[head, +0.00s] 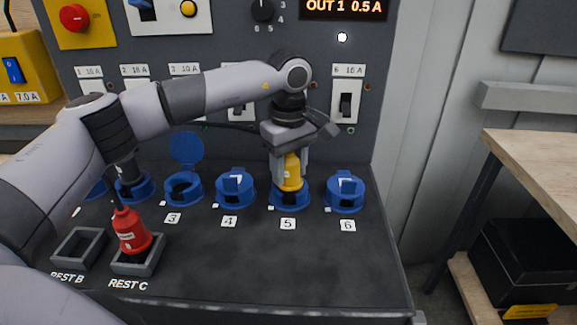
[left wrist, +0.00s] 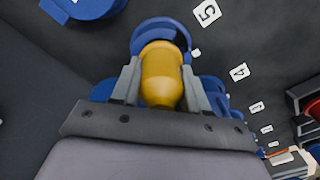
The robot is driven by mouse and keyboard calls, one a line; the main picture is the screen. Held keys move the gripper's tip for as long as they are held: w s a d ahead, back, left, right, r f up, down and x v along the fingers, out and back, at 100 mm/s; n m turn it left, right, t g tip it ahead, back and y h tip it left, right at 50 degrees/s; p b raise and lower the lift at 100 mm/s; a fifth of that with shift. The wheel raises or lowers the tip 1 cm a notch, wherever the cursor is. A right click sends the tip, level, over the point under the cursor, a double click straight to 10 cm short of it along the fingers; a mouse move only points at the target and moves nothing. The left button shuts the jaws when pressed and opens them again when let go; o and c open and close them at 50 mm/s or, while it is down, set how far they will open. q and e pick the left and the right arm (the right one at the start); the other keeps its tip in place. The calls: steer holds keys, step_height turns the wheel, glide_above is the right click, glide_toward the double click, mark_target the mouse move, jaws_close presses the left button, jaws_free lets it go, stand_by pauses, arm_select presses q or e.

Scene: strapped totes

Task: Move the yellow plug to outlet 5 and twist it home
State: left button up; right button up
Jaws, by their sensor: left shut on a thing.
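The yellow plug (head: 291,171) stands upright at outlet 5 (head: 289,201), a blue round socket with the label 5 in front of it. My left gripper (head: 290,176) is above the outlet, shut on the yellow plug. In the left wrist view the plug (left wrist: 162,76) sits between the two grey fingers, with its far end inside the blue ring of outlet 5 (left wrist: 160,24). I cannot tell whether it is fully seated or twisted. My right gripper is not in view.
Closed blue outlets 4 (head: 235,188) and 6 (head: 344,192) flank outlet 5. Outlet 3 (head: 184,188) has its lid up. A red plug (head: 131,232) stands in the REST C holder (head: 139,262); the REST B holder (head: 79,248) is empty. The panel's front right is clear.

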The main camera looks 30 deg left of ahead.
arm_select(q)
steer(key=o, duration=1.2)
steer(key=shift+s, duration=0.1)
steer(key=shift+o, duration=0.2)
steer(key=shift+d+r+b, duration=0.1)
steer(key=shift+r+b, duration=0.25)
steer(key=shift+r, duration=3.25)
